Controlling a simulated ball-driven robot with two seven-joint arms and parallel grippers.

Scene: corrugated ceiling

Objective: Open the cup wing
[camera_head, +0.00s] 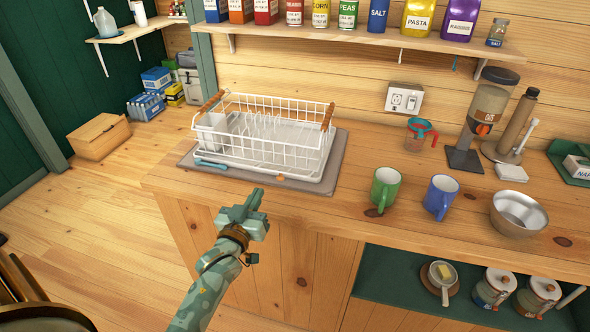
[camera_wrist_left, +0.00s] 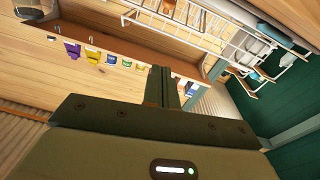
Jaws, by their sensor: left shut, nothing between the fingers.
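The white wire dish rack (camera_head: 275,152) with wooden handles stands on a grey mat (camera_head: 318,186) on the wooden counter. I cannot clearly tell which part of it is the cup wing. My left gripper (camera_head: 251,198) is shut and empty, in front of the rack and near the counter's front edge, apart from the rack. In the left wrist view the closed fingers (camera_wrist_left: 163,84) point away, and the rack's white wires (camera_wrist_left: 190,28) show at the top. My right gripper is not in view.
A green mug (camera_head: 385,190), a blue mug (camera_head: 440,197) and a metal bowl (camera_head: 518,214) stand on the counter right of the rack. A shelf (camera_head: 370,39) with several canisters hangs above. A blue-handled utensil (camera_head: 211,164) lies at the mat's left.

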